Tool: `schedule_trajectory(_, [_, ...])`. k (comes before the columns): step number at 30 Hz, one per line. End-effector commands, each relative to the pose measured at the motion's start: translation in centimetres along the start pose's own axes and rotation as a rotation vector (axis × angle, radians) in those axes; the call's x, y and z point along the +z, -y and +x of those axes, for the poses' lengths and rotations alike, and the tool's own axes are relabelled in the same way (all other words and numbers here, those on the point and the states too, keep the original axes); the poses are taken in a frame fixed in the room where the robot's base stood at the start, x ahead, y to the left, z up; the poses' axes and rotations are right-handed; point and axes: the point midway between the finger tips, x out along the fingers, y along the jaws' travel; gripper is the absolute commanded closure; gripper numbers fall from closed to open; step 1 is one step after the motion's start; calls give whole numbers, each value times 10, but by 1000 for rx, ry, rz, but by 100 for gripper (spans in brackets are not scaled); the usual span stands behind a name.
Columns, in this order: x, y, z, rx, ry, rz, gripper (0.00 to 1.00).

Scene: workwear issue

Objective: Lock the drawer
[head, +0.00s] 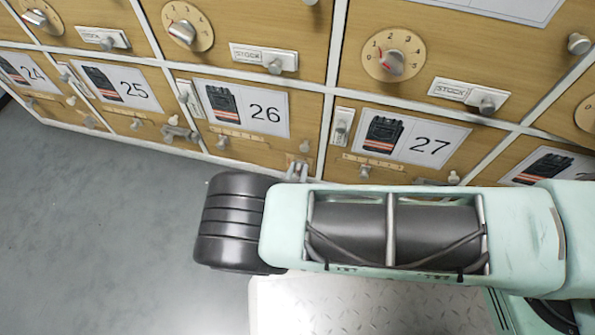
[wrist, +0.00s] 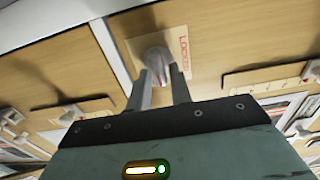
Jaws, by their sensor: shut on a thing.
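My gripper (wrist: 161,78) is shut on a rounded grey knob (wrist: 157,56) on a wooden drawer front. The knob sits on a pale plate marked LOCKED (wrist: 184,52), whose lettering shows beside the knob in the wrist view. How far the knob is turned is hard to tell.
Drawer 27 (head: 415,138) is to the right and drawer 25 (head: 125,88) to the left. Numbered dials (head: 394,55) and STOCK tabs (head: 264,57) line the row above. White strips separate the fronts. Grey floor (head: 90,220) is clear at the left.

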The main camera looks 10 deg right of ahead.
Motion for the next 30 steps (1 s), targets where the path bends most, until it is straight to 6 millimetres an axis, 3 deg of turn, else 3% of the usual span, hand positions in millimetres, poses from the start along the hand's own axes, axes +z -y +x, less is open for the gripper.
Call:
schedule_trajectory(14, [0,1,1,3,1,-123,100])
schedule_trajectory(30, [2,6,1,2,1,-611,100])
